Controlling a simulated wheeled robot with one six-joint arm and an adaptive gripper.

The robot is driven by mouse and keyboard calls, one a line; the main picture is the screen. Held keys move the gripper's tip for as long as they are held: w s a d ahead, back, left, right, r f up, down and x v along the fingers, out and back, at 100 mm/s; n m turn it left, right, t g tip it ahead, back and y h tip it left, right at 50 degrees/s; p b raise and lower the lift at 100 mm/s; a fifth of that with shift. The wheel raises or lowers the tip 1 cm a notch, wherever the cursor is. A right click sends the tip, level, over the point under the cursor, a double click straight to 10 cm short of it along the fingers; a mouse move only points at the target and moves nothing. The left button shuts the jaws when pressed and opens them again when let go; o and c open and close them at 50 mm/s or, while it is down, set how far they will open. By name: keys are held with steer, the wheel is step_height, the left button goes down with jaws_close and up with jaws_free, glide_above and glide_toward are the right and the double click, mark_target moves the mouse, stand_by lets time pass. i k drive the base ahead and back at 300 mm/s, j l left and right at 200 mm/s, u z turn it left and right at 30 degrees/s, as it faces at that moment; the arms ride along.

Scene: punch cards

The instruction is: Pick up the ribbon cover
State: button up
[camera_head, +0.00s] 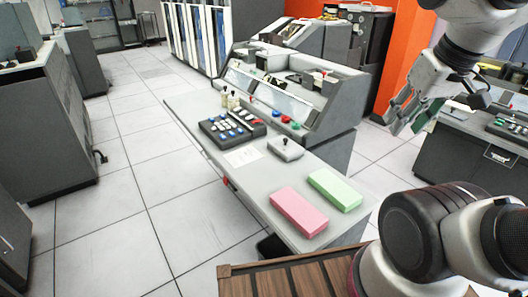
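I cannot tell for sure which thing is the ribbon cover; no part is clearly marked as one. A grey punch machine (312,112) with sloped glassy panels stands on the far part of the long grey desk (262,190). My gripper (410,121) hangs in the air at the upper right, right of the machine and apart from it. Its fingers look spread, with dark green pads, and I see nothing held between them.
A pink block (299,211) and a green block (335,189) lie on the near end of the desk. Behind them are a small lever box (286,149), a paper sheet (243,156) and a black button panel (232,129). The tiled floor (165,215) left of the desk is clear.

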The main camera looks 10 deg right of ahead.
mark_target(286, 150)
steer(key=j+z, duration=0.2)
steer(key=j, duration=0.15)
steer(key=k+j+z, duration=0.15)
steer(key=j, duration=0.2)
steer(key=j+z, duration=0.2)
steer(key=j, duration=0.15)
steer(key=i+j+z, duration=0.1)
steer(key=j+z, duration=0.6)
steer(key=z, duration=0.15)
steer(key=j+z, duration=0.7)
steer(key=j, duration=1.4)
steer(key=j+u, duration=0.25)
steer(key=j, duration=0.25)
steer(key=i+j+u, duration=0.2)
steer(key=j, duration=0.3)
